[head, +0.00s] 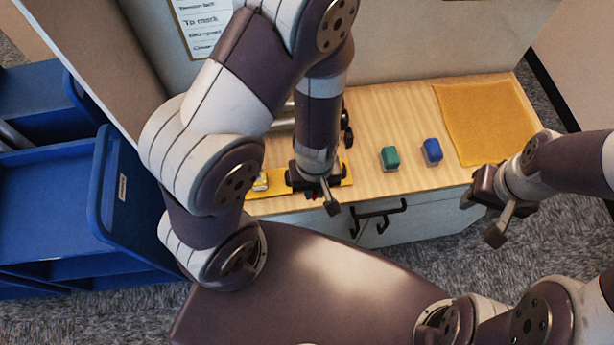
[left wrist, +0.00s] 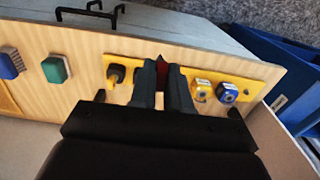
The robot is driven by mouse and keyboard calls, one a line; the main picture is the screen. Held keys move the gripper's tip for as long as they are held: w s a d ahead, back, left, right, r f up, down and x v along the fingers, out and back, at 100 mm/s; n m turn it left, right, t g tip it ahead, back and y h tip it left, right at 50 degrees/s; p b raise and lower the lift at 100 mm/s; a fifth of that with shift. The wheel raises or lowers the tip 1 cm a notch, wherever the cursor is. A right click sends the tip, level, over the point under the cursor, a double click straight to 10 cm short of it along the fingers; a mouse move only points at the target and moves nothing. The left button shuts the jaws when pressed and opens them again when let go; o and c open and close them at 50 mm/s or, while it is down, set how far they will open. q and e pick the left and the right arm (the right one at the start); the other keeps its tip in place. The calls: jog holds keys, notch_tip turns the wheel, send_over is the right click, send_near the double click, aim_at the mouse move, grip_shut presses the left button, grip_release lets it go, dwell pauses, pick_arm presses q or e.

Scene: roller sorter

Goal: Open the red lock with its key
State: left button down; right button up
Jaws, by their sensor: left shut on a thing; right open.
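A yellow board (head: 275,183) lies on the wooden counter; it also shows in the left wrist view (left wrist: 262,84). A yellow lock-like piece (left wrist: 203,88) and a blue one (left wrist: 228,92) sit on its right part in the left wrist view. A black round piece (left wrist: 117,73) is on its left part. My left gripper (head: 318,192) is over the board, shut on a small red piece (left wrist: 162,66). The fingers hide most of it, so I cannot tell whether it is the red lock or its key. My right gripper (head: 488,215) is open and empty, in front of the counter.
A green block (head: 390,158) and a blue block (head: 432,151) stand on the counter (head: 375,110), right of the board. An orange mat (head: 485,120) lies further right. Black handles (head: 380,214) stick out from the grey front. Blue bins (head: 110,190) stand at left.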

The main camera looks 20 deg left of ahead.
pick_arm(q)
jog(key=shift+r+p, duration=1.95)
jog(key=shift+r, duration=0.2)
jog(key=shift+f, duration=0.1)
